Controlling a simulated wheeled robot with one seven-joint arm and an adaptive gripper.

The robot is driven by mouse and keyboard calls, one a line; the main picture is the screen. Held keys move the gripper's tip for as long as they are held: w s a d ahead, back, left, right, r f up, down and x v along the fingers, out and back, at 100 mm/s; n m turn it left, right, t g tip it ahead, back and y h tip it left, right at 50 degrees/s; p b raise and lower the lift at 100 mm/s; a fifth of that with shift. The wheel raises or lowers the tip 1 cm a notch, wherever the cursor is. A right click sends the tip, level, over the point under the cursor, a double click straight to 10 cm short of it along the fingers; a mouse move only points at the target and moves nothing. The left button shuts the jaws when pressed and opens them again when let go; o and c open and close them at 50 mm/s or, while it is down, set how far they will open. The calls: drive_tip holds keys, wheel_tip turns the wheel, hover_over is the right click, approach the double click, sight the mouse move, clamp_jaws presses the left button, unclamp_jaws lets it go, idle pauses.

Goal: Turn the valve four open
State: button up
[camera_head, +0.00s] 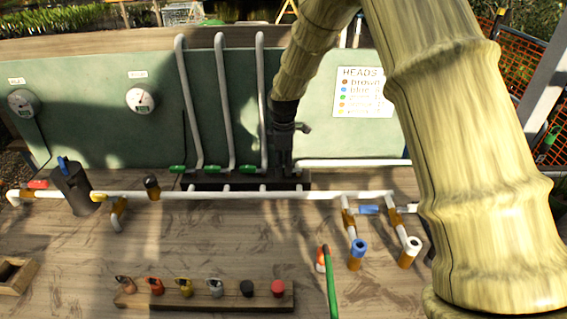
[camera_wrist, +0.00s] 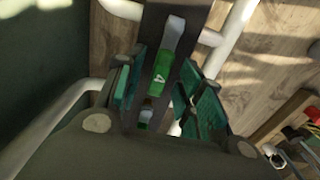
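Valve four is a green handle marked "4" (camera_wrist: 161,78) in the wrist view. It sits on a dark block between my gripper's two teal finger pads. My gripper (camera_wrist: 166,92) is open around the handle, with a gap on both sides; whether a pad touches it I cannot tell. In the head view my gripper (camera_head: 287,165) points down at the right end of the dark manifold block (camera_head: 205,182). It hides valve four there. A second green piece shows lower in the wrist view, partly hidden by my gripper.
Other green handles (camera_head: 178,169) lie left along the manifold, below tall white pipes (camera_head: 220,100). A white pipe run (camera_head: 330,195) crosses in front. A wooden rack (camera_head: 200,297) with several coloured heads and a green-handled tool (camera_head: 329,280) lie nearer. A sign (camera_head: 361,95) stands behind.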

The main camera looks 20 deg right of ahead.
clamp_jaws()
